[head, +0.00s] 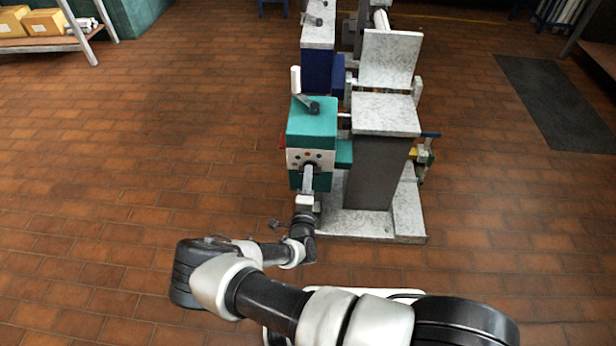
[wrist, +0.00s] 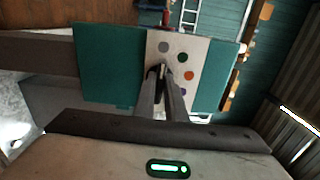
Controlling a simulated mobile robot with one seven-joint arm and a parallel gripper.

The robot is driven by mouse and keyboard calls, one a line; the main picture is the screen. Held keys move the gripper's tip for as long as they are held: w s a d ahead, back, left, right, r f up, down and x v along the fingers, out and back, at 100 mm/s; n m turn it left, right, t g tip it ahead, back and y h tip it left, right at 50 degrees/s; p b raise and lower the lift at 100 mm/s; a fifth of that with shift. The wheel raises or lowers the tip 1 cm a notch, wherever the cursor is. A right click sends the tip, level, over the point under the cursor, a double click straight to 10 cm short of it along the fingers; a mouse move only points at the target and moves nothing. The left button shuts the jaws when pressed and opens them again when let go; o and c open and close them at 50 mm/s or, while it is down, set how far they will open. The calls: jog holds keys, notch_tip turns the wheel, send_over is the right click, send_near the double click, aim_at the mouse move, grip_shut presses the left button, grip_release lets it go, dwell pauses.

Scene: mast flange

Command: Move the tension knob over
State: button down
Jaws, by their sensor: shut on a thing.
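The teal machine head (head: 312,120) carries a pale panel (head: 296,157) with coloured dots on its near face. My gripper (head: 308,172) reaches this panel from the near side. In the wrist view, the panel (wrist: 171,40) fills the upper middle, with green, grey, orange and purple dots in an arc. My gripper's fingers (wrist: 162,78) are close together and shut on the tension knob (wrist: 157,68) at the panel's centre. The fingers hide most of the knob, so I cannot tell which dot it points to.
A grey pillar (head: 375,170) on a pale base plate (head: 375,222) stands right of the teal head. More machine parts stand behind. A shelf with cardboard boxes (head: 45,22) is at far left. A dark mat (head: 560,100) lies at right. The brick floor at left is clear.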

dwell(0.6)
jog(key=c, duration=1.8)
grip_release()
jog(key=s+p, duration=0.3)
jog(key=s, duration=1.4)
jog(key=shift+s+a, duration=0.25)
